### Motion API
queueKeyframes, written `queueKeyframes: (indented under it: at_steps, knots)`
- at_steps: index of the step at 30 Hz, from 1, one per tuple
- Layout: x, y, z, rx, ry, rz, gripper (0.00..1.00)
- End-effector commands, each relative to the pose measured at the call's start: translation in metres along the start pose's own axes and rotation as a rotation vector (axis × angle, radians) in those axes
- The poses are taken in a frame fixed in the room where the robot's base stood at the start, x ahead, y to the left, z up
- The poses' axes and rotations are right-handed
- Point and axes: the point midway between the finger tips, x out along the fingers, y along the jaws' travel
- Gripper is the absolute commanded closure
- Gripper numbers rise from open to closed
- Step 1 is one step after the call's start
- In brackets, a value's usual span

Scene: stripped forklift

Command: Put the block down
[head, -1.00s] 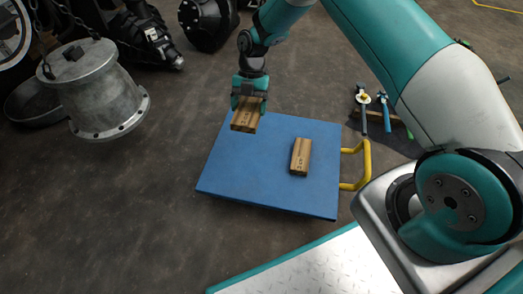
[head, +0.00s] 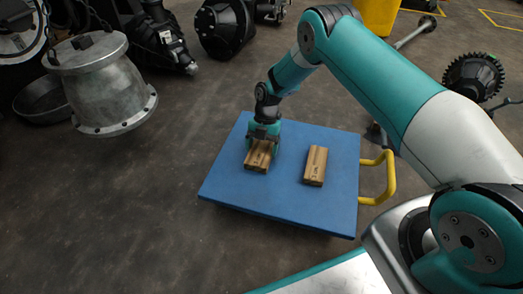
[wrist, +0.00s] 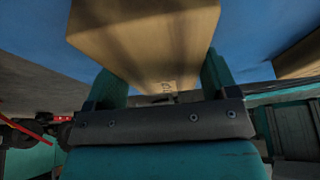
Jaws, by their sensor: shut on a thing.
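In the head view a wooden block (head: 257,160) is at the left part of the blue platform (head: 230,195). My gripper (head: 262,142) is over it, shut on its far end. The block looks to be at or very near the platform's surface; I cannot tell if it touches. In the wrist view the held block (wrist: 145,40) lies between my fingers (wrist: 165,85), with the blue surface (wrist: 255,35) behind it. A second wooden block (head: 316,165) lies on the platform to the right, apart from the held one.
A yellow handle (head: 385,178) stands at the platform's right edge. Dark machine parts (head: 225,27) lie on the floor behind. The platform's front is bare.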

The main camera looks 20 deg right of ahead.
Motion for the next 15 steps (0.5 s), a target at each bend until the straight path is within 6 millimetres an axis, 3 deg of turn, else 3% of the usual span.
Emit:
queueKeyframes:
  at_steps: [8,9,11,15]
  knots:
    - [0.0011,0.0004,0.0007,0.0,-0.001,0.001,0.49]
    - [0.0009,0.0003,0.0006,0.0,-0.001,0.0,0.16]
    - [0.0004,0.0003,0.0004,0.0,-0.001,0.0,0.02]
    - [0.0004,0.0002,0.0003,0.0,-0.001,0.0,0.0]
